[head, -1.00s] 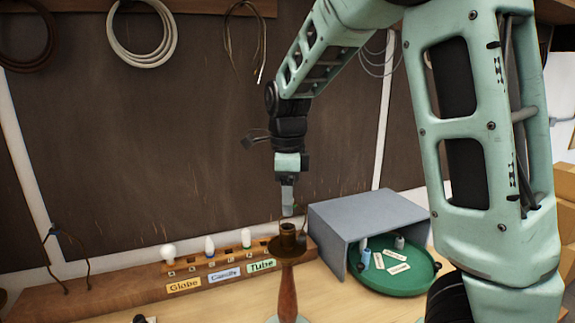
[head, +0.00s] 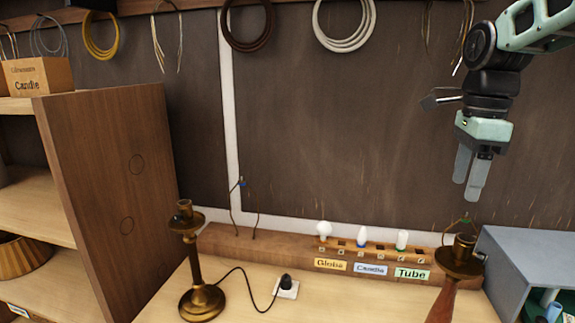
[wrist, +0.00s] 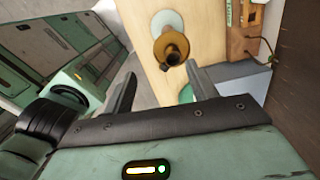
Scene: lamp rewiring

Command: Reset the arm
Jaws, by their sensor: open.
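My gripper (head: 467,178) is open and empty, pointing down above the lamp base (head: 460,256) at the right of the head view. It does not touch the lamp. In the wrist view my gripper (wrist: 162,88) shows its two fingers apart, with the lamp's brown socket (wrist: 171,47) beyond them. My arm comes in from the upper right of the head view.
A wooden bulb rack (head: 375,250) holds several bulbs above Globe, Candle and Tube labels. A grey box (head: 515,255) is at right, shelves (head: 110,190) at left.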

